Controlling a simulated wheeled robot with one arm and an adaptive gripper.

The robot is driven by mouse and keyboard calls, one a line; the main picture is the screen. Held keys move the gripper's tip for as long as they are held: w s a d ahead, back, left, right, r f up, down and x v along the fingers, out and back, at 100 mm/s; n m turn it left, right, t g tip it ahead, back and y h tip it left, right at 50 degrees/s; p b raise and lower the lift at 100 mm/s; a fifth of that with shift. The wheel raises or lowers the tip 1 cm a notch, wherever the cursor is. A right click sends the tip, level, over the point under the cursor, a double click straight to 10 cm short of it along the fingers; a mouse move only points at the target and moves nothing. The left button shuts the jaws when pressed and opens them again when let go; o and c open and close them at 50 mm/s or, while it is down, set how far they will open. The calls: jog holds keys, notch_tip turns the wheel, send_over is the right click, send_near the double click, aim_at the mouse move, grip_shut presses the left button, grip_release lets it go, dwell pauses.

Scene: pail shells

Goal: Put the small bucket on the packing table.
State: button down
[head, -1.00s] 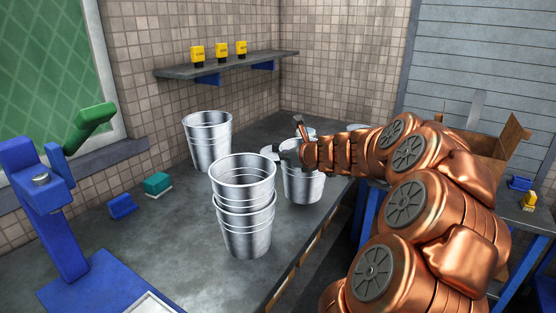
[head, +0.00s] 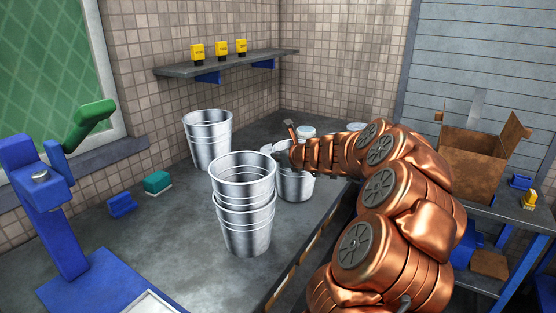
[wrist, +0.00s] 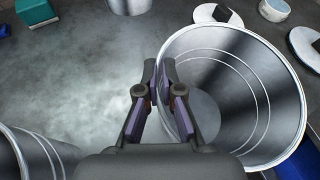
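The small bucket (head: 296,186) is shiny metal and upright at the right part of the grey bench in the head view. In the wrist view the bucket (wrist: 240,90) fills the right side, its open mouth toward the camera. My gripper (wrist: 160,72) straddles its left rim, one finger outside and one inside, the tips close together with the wall between them. In the head view my gripper (head: 283,153) is at the bucket's upper left and partly hidden. I cannot tell whether the bucket's base touches the bench. A table (head: 512,209) with blue legs, possibly the packing table, stands at right.
A stack of larger buckets (head: 246,205) stands just left and in front; another bucket (head: 208,140) stands behind. An open cardboard box (head: 470,165) and a yellow item (head: 530,199) occupy the right table. A blue press (head: 50,200) stands at left.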

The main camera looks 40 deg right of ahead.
jog(key=shift+f, duration=0.25)
jog(key=c, duration=1.8)
grip_release()
jog(key=shift+f, duration=0.15)
jog(key=o, duration=0.5)
jog(key=shift+s+r, duration=0.1)
jog(key=shift+r, duration=0.1)
jog(key=v, duration=1.1)
jog(key=shift+s+r, duration=0.15)
jog(key=shift+s, duration=0.2)
